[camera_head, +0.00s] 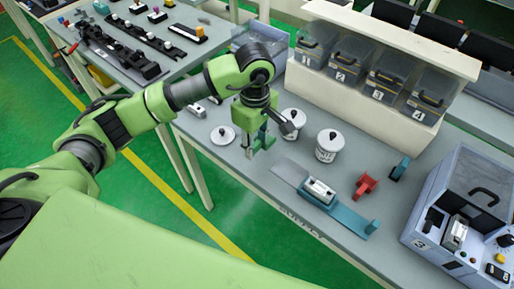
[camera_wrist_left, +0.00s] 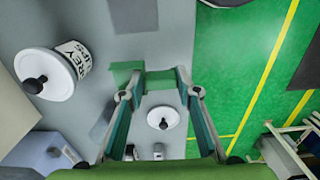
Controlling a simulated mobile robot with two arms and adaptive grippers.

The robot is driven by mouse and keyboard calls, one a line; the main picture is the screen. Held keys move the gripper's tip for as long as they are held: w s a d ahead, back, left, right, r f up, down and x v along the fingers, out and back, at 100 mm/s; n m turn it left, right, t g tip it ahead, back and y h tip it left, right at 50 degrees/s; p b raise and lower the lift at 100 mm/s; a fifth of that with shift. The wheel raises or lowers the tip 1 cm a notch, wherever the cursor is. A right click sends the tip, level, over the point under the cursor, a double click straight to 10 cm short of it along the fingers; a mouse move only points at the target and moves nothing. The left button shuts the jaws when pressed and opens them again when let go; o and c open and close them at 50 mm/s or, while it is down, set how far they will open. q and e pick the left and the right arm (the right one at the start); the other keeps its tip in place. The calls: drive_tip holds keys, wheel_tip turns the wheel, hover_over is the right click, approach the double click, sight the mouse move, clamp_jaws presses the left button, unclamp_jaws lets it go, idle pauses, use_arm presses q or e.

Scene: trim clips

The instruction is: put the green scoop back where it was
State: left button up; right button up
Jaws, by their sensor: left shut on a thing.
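My left gripper (camera_head: 256,148) points down over the grey table, beside the white jars. It is shut on the green scoop (camera_head: 267,140), which is partly hidden by the fingers. In the left wrist view the green scoop (camera_wrist_left: 127,72) shows at the tips of the gripper (camera_wrist_left: 157,88), reaching across between them. I cannot tell whether the scoop touches the table. My right gripper is not in view.
Two white jars (camera_head: 328,146) (camera_head: 293,121) stand right of the gripper; a white lid (camera_head: 222,135) lies left. A blue-grey fixture (camera_head: 345,214), a red piece (camera_head: 366,186) and a machine (camera_head: 462,215) are farther right. Numbered bins (camera_head: 386,75) stand behind.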

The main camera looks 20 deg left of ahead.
sight(257, 152)
use_arm(q)
drive_tip(key=f, duration=0.1)
drive_tip(key=f+p, duration=0.2)
drive_tip(key=shift+w+d, duration=0.1)
drive_tip(key=shift+d, duration=0.15)
drive_tip(key=shift+f, duration=0.5)
drive_tip(key=o, duration=1.2)
